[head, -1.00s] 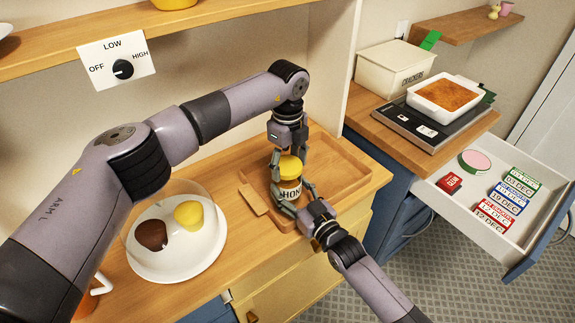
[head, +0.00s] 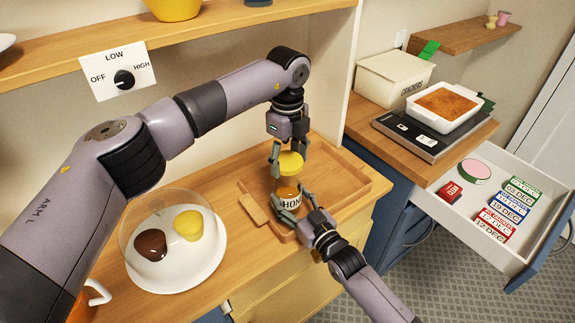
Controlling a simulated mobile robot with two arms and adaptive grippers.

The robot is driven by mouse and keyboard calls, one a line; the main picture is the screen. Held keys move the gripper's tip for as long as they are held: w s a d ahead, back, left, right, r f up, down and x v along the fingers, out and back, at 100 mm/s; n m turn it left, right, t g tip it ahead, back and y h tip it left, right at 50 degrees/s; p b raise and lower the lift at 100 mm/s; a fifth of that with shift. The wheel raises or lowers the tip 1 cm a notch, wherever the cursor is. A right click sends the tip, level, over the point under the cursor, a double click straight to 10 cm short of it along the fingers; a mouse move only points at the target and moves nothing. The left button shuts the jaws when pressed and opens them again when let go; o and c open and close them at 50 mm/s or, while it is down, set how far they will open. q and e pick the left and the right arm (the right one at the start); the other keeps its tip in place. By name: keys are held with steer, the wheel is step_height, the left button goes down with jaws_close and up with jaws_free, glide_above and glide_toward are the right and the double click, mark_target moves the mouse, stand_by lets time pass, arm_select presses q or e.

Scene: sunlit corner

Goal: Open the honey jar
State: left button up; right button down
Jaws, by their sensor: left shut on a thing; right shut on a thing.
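The honey jar (head: 289,203) stands upright in the wooden tray, its label partly visible between the fingers. Its yellow lid (head: 290,163) appears raised above the jar, with the amber upper part of the jar showing below it. My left gripper (head: 289,155) comes down from above and is shut on the lid. My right gripper (head: 291,197) comes from the lower right and is shut around the jar's body. The fingers hide parts of the jar's sides.
The wooden tray (head: 345,185) sits on the counter (head: 235,240). A crackers box (head: 392,80), a scale (head: 425,138) with a baking dish and an open drawer (head: 465,230) are at right.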

steer(key=shift+c, duration=2.2)
jaws_free()
steer(key=v, duration=1.2)
